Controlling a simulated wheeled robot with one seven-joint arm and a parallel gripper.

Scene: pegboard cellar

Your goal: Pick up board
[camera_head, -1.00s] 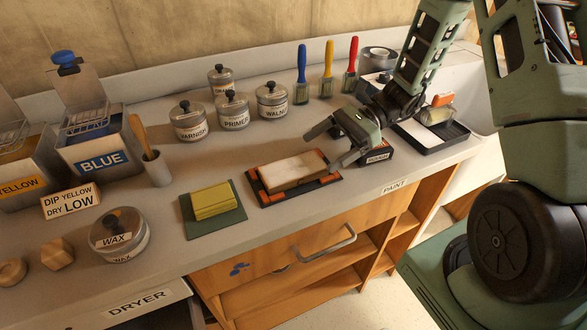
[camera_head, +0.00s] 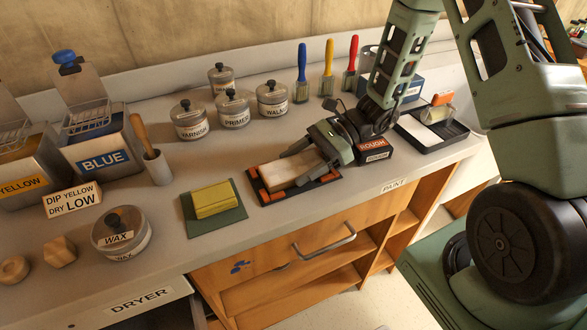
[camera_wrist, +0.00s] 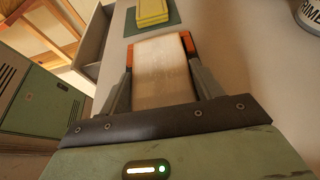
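The board (camera_head: 286,171) is a pale wooden block lying on a black tray with orange corners (camera_head: 268,197) on the counter. My gripper (camera_head: 303,163) is low over the board's right end. In the wrist view the board (camera_wrist: 162,70) lies between the two open fingers of my gripper (camera_wrist: 162,88), one along each side. Whether the fingers touch its sides cannot be told. The board's near end is hidden by the gripper body.
A yellow sponge on a green pad (camera_head: 212,199) lies left of the tray. A box marked ROUGH (camera_head: 374,148) stands close on the right. Lidded cans (camera_head: 232,110) and three upright brushes (camera_head: 327,70) stand behind.

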